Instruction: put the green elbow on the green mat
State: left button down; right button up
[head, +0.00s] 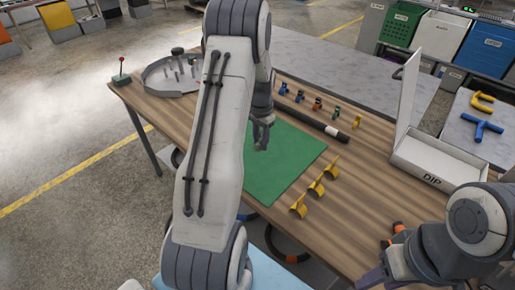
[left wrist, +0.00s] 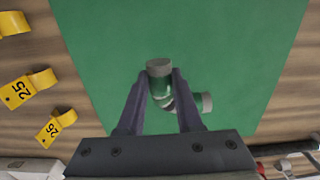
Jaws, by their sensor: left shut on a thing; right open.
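The green elbow (left wrist: 163,86), a short bent pipe with grey ends, is between the fingers of my left gripper (left wrist: 160,95) in the left wrist view. The gripper is shut on it. The green mat (left wrist: 215,45) fills the view behind it; I cannot tell whether the elbow touches the mat. In the head view my left gripper (head: 262,140) is over the upper part of the green mat (head: 285,165), and the elbow is not clearly visible there. My arm covers the mat's left part. My right gripper (head: 372,278) is open at the lower right, partly cut off.
Yellow numbered tags (head: 315,187) stand along the mat's right side. Small coloured fittings (head: 317,104) and a black hose (head: 310,123) lie behind. A white DIP box (head: 440,160) stands at the right, a round grey tray (head: 172,76) at the far left.

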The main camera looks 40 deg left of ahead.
aim_at(257, 156)
pick_arm(q)
jog(key=shift+s+a+f, duration=0.15)
jog(key=shift+a+f, duration=0.35)
jog(key=shift+a, duration=0.1)
jog(key=shift+f+p, duration=0.35)
jog(key=shift+f, duration=1.55)
jog(key=shift+f, duration=0.15)
jog(key=c, duration=0.6)
grip_release()
